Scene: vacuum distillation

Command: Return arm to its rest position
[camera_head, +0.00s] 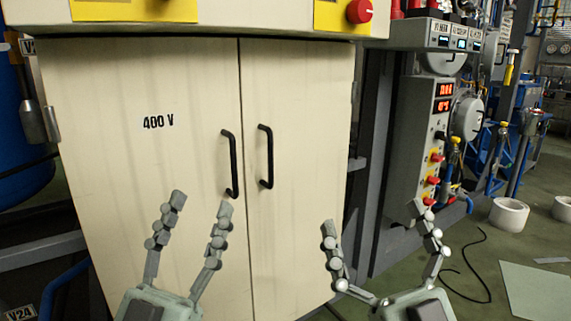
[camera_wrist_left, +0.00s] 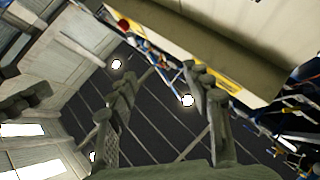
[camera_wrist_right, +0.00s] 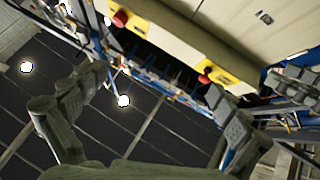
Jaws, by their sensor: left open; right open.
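My left gripper (camera_head: 198,200) is low in the head view, in front of the cabinet's left door. Its fingers point up, stand apart and hold nothing. In the left wrist view its fingers (camera_wrist_left: 162,85) are also spread, with the dark ceiling between them. My right gripper (camera_head: 372,215) is at the lower right of the head view, in front of the cabinet's right edge and the gap beside it. Its fingers are spread and empty. In the right wrist view the open fingers (camera_wrist_right: 165,115) frame ceiling and machinery. Neither gripper appears to touch anything.
A cream cabinet marked 400 V (camera_head: 110,180) fills the left and centre, its doors shut, with two black handles (camera_head: 228,165). A grey control panel (camera_head: 420,150) with red displays stands to the right. A black cable (camera_head: 485,265) lies on the green floor, beside white rolls (camera_head: 509,214).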

